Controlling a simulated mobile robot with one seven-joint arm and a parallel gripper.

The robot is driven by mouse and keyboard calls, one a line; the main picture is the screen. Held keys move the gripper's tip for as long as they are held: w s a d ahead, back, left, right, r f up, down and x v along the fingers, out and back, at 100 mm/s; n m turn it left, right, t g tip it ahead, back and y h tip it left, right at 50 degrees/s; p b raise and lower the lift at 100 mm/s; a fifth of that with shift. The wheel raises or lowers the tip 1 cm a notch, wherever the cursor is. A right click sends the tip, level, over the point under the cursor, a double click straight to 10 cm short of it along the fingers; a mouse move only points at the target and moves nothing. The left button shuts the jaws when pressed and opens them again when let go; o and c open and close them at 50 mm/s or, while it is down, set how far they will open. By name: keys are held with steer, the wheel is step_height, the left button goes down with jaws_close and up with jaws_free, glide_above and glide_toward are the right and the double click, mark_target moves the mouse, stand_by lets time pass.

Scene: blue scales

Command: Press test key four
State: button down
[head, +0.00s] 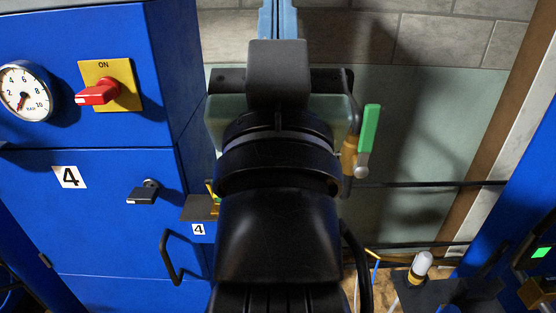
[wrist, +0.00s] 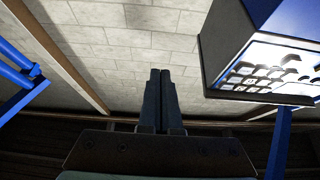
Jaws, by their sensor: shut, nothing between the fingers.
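In the wrist view my gripper (wrist: 160,72) is shut, its two dark fingers side by side and empty. A blue box with a bright key panel (wrist: 265,60) is at the upper right of that view, to the right of the fingers and apart from them in the picture. Several dark keys (wrist: 262,72) stand out from the pale panel. Their markings are too small to read, so I cannot tell which is key four. In the head view my black arm covers the middle, and the key panel is not recognisable there.
A green-handled valve (head: 367,130) is right of my arm. In the wrist view, blue rails (wrist: 22,78) are at left.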

steer(key=w+r+m+g+p, duration=0.2)
steer(key=w+r+g+p, duration=0.6)
steer(key=p, duration=2)
step_height(320, 180, down, 19)
steer(key=m+g+p, duration=0.3)
steer(key=p, duration=0.3)
steer(key=s+f+m+g, duration=0.1)
steer(key=s+f+g, duration=0.1)
steer(key=s+f, duration=0.4)
steer(key=s+f+m+g, duration=0.2)
steer(key=s+f, duration=0.5)
steer(key=f, duration=0.9)
steer(key=shift+d+f+h+p, duration=0.15)
steer(key=shift+f+h+p, duration=0.15)
steer(key=shift+f+h, duration=0.1)
steer(key=shift+w, duration=0.2)
steer(key=w+b, duration=0.3)
steer(key=w, duration=0.5)
steer(key=shift+w+b, duration=0.3)
steer(key=shift+b, duration=0.1)
